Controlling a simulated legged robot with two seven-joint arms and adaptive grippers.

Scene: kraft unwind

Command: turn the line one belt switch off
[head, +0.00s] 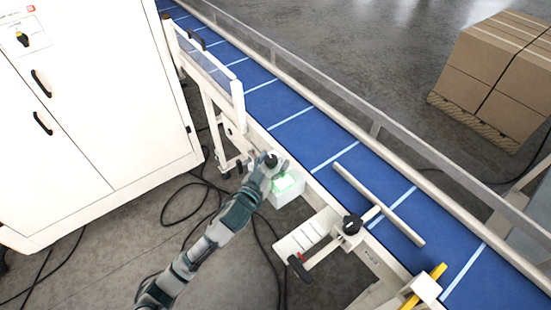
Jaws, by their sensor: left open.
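A small pale box with a lit green face (287,187) is mounted at the near side of the blue belt, in the middle of the head view. It looks like the belt switch, but its handle position and label cannot be made out. My left gripper (273,168) is at the upper left edge of this box, open and holding nothing that I can see. It covers part of the box, and whether it touches cannot be told. My right gripper is not in view.
The blue conveyor belt (291,127) with pale stripes runs diagonally, with a crossbar (380,206) over it. Black cables lie on the floor. Strapped cartons (490,75) stand upper right.

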